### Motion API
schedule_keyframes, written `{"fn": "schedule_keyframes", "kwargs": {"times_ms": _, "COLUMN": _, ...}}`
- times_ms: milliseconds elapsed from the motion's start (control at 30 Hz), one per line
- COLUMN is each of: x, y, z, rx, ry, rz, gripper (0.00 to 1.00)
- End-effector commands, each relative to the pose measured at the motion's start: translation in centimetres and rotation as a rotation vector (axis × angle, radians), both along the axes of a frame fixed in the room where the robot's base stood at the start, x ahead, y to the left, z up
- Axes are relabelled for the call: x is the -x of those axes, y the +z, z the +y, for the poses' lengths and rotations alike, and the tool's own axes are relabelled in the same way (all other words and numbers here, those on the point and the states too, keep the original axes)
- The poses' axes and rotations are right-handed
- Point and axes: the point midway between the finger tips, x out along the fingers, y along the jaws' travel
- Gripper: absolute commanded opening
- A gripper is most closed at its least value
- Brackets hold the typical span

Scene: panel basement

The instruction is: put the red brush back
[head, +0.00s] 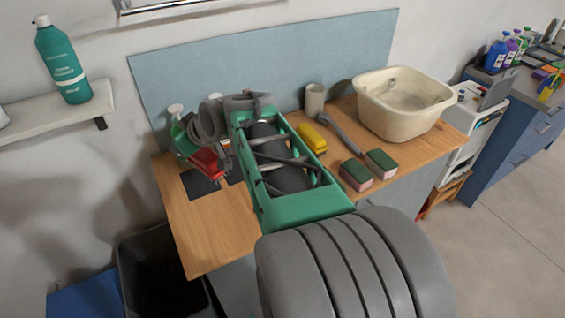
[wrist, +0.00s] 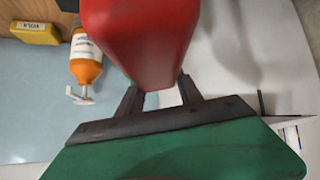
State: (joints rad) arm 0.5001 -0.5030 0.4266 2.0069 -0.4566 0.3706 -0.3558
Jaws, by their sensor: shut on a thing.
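The red brush (head: 207,163) is near the left end of the wooden counter, above or at a dark square patch (head: 199,184). In the wrist view the red brush (wrist: 140,38) fills the top middle, in front of my gripper's two dark fingers (wrist: 160,95). My gripper (head: 224,155) is shut on it. In the head view my arm partly covers the gripper and the area behind it. I cannot tell whether the brush touches the counter. A second dark patch (head: 235,174) is partly hidden beside my arm.
A yellow brush (head: 312,138), two green-and-pink sponges (head: 356,174), a grey cup (head: 314,100) and a cream basin (head: 402,104) stand to the right. An orange pump bottle (wrist: 86,62) shows in the wrist view. The counter's front left (head: 205,235) is clear. A dark bin (head: 160,275) stands below.

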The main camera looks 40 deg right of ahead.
Motion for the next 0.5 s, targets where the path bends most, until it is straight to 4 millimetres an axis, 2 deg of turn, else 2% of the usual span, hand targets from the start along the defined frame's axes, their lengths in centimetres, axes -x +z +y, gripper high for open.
{"fn": "schedule_keyframes", "kwargs": {"times_ms": 33, "x": 0.1, "y": -0.9, "z": -3.6, "rx": -0.012, "ry": -0.018, "rz": 0.003, "gripper": 0.00}}
{"fn": "schedule_keyframes", "kwargs": {"times_ms": 167, "x": 2.2, "y": -0.8, "z": -11.0, "rx": -0.042, "ry": -0.001, "rz": 0.005, "gripper": 0.00}}
{"fn": "schedule_keyframes", "kwargs": {"times_ms": 200, "x": 3.4, "y": -0.9, "z": -13.2, "rx": -0.051, "ry": 0.003, "rz": 0.007, "gripper": 0.00}}
{"fn": "schedule_keyframes", "kwargs": {"times_ms": 300, "x": 6.7, "y": -1.1, "z": -17.7, "rx": -0.071, "ry": 0.020, "rz": 0.010, "gripper": 0.00}}
{"fn": "schedule_keyframes", "kwargs": {"times_ms": 400, "x": 9.9, "y": -1.3, "z": -20.7, "rx": -0.085, "ry": 0.035, "rz": 0.010, "gripper": 0.00}}
{"fn": "schedule_keyframes", "kwargs": {"times_ms": 500, "x": 11.7, "y": -1.3, "z": -22.0, "rx": -0.092, "ry": 0.047, "rz": 0.011, "gripper": 0.00}}
